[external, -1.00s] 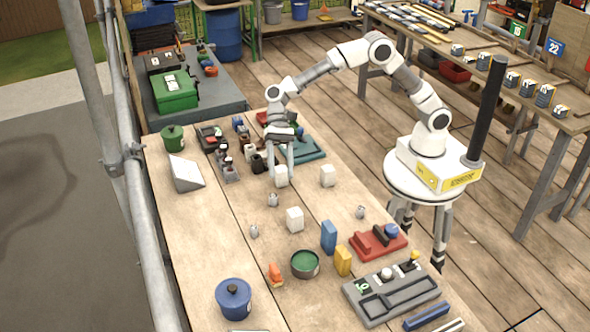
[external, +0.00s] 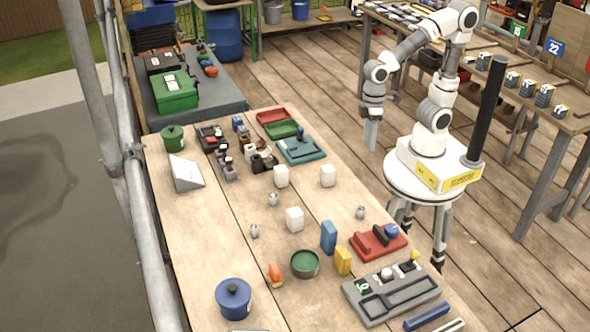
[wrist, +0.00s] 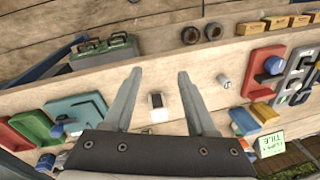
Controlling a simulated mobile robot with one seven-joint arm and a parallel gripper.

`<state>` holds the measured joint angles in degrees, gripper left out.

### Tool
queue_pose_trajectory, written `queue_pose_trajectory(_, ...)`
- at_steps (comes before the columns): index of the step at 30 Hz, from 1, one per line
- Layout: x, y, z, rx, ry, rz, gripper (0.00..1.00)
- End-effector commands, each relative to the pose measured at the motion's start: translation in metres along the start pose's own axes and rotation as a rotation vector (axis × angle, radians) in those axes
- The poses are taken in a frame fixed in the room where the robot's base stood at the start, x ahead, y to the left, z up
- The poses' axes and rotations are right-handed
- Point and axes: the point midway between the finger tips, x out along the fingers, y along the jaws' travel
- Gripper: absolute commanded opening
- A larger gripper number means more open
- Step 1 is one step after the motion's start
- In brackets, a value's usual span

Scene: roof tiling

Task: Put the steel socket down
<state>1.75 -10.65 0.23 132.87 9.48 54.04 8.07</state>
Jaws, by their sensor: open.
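My gripper (external: 371,146) is open and empty, raised beyond the table's right edge. I cannot tell for certain which thing is the steel socket. Three small grey metal pieces stand on the table: one mid-table (external: 272,199), one nearer the front left (external: 254,230) and one near the right edge (external: 360,212). The right one also seems to show in the wrist view (wrist: 223,82). All stand apart from my gripper.
The wooden table (external: 215,240) also holds white blocks (external: 294,219), a teal tray (external: 301,149), a red tray (external: 378,242), a grey tray (external: 390,293), a blue pot (external: 233,299) and dark cups (external: 258,163). Its front left has bare boards.

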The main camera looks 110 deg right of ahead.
Motion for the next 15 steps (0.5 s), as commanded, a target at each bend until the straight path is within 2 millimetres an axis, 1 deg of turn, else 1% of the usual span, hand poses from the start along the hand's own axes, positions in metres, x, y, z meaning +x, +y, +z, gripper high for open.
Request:
queue_pose_trajectory(1,-0.094,-0.004,0.019,-0.098,0.351,-0.042,0.57)
queue_pose_trajectory(3,-0.091,0.007,0.031,-0.163,0.381,-0.001,0.57)
queue_pose_trajectory(7,-0.087,0.020,0.046,-0.247,0.420,0.052,0.57)
queue_pose_trajectory(10,-0.084,0.025,0.051,-0.280,0.430,0.072,0.57)
queue_pose_trajectory(15,-0.083,0.027,0.053,-0.291,0.431,0.078,0.57)
